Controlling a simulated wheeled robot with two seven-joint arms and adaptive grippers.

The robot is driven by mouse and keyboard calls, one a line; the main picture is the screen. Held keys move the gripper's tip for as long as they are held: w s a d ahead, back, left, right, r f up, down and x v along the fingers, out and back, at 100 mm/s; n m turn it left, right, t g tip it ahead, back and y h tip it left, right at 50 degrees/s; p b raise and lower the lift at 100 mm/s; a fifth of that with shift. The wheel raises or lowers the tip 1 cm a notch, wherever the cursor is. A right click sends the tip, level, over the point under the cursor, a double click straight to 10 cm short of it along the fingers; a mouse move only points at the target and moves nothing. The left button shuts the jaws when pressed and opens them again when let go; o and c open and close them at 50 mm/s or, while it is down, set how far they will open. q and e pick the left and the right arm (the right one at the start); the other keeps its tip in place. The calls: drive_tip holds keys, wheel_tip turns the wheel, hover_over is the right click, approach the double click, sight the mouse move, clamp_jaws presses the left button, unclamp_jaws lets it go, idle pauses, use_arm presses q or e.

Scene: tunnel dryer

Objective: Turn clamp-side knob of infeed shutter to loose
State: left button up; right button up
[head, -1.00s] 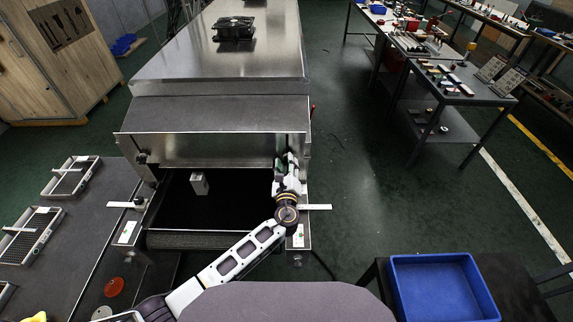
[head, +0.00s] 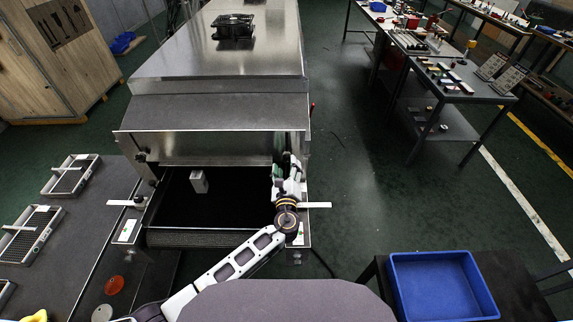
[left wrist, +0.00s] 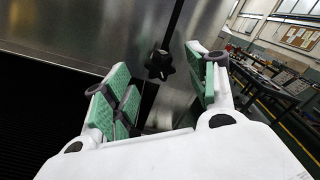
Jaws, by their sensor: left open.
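The infeed shutter (head: 215,147) is a steel plate above the dark belt opening of the dryer. A dark lobed knob (left wrist: 160,65) stands on the steel face in the left wrist view. My left gripper (left wrist: 160,88) is open, with its green-padded fingers on either side of the knob as seen there; I cannot tell if they touch it. In the head view the left gripper (head: 287,166) is at the right end of the shutter and hides that knob. Another dark knob (head: 141,157) is at the shutter's left end. My right gripper is not in view.
A grey block (head: 199,181) shows in the dryer opening. Wire-bottomed trays (head: 70,174) lie on the left table. A blue bin (head: 440,285) is at the lower right. The floor right of the dryer is clear.

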use_arm(q)
drive_tip(key=s, duration=0.9)
drive_tip(key=shift+s, duration=0.35)
drive_tip(key=shift+a, duration=0.1)
